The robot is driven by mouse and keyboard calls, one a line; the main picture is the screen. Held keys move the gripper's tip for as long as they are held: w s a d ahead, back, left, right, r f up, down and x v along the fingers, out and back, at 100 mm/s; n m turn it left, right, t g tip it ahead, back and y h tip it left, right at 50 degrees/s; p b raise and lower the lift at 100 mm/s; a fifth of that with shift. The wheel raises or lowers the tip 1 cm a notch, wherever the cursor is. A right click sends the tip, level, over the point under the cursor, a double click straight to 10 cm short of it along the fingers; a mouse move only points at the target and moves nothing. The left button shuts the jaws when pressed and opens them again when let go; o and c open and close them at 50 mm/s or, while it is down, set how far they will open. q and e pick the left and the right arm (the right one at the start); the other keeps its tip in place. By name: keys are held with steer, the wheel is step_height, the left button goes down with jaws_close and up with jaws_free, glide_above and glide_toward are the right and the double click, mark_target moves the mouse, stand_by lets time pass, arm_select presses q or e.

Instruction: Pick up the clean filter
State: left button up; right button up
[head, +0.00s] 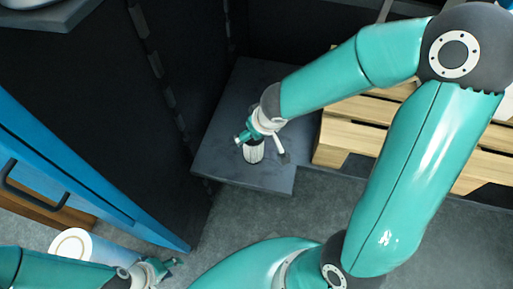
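A small white cylinder with a ribbed side, which looks like the clean filter (254,153), stands on a dark grey slab (228,168) in the middle of the head view. My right gripper (262,148) is directly over it and hides its top. Its fingers look spread, one at each side of the filter; whether they touch it cannot be told. My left gripper (170,272) is at the bottom left, far from the filter. Its fingers look apart, with nothing between them.
A wooden pallet (345,135) lies right of the slab, behind my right arm. A blue panel with a dark handle (75,165) stands at left. A white-ended roll (72,244) lies near my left gripper. Dark walls stand behind; some grey floor is bare.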

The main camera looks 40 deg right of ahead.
steer(key=shift+b+x, duration=1.25)
steer(key=shift+x, duration=2.2)
steer(key=shift+r, duration=0.1)
steer(key=shift+c, duration=0.2)
steer(key=c, duration=1.2)
steer(key=shift+r, duration=0.1)
